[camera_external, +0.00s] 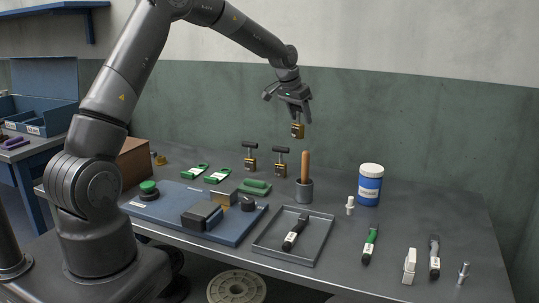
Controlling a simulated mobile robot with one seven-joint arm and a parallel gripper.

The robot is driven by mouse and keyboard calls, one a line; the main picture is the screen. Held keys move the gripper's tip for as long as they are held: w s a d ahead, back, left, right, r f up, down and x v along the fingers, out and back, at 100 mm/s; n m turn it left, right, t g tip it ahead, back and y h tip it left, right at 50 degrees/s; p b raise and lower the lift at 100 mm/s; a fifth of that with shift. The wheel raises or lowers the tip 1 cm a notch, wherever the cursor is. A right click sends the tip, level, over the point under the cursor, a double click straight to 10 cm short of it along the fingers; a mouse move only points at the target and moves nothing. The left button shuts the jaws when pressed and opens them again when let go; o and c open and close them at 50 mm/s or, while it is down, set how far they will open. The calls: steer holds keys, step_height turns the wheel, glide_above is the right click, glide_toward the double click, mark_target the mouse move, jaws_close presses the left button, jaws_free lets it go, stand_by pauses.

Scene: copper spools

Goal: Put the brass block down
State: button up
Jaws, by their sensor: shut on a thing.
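The brass block (297,131) is small and gold-brown with a dark mark on its face. It hangs in the air between the fingertips of my gripper (298,119), which is shut on it. My gripper points down above the back part of the grey table (335,190). In the picture, the block is above the wooden handle that stands in a grey cup, and it looks clear of it. The block's far side is hidden.
The wooden handle (306,165) rises from the grey cup (304,193). Two brass pieces with black T-handles (250,163) (281,168) stand to its left. A blue-labelled jar (370,187) is at the right. A grey tray (268,245) holds a black tool. Bare table lies behind the cup.

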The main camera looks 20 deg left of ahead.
steer(key=s+d+m+h, duration=0.1)
steer(key=s+d+m, duration=0.1)
steer(key=s+d, duration=0.4)
steer(key=s+d+m, duration=0.2)
steer(key=s+d, duration=0.1)
steer(key=d, duration=0.6)
steer(key=shift+g, duration=0.3)
steer(key=shift+w+a+f, duration=1.15)
steer(key=shift+w+f, duration=0.35)
steer(key=shift+f, duration=1)
steer(key=shift+w+a+f, duration=1.1)
steer(key=shift+w+f, duration=0.45)
steer(key=shift+f, duration=1)
steer(key=shift+w+a+f, duration=1.15)
steer(key=shift+w+f, duration=0.35)
steer(key=shift+f, duration=1)
steer(key=shift+f, duration=0.1)
steer(key=o, duration=1.3)
steer(key=shift+f, duration=0.1)
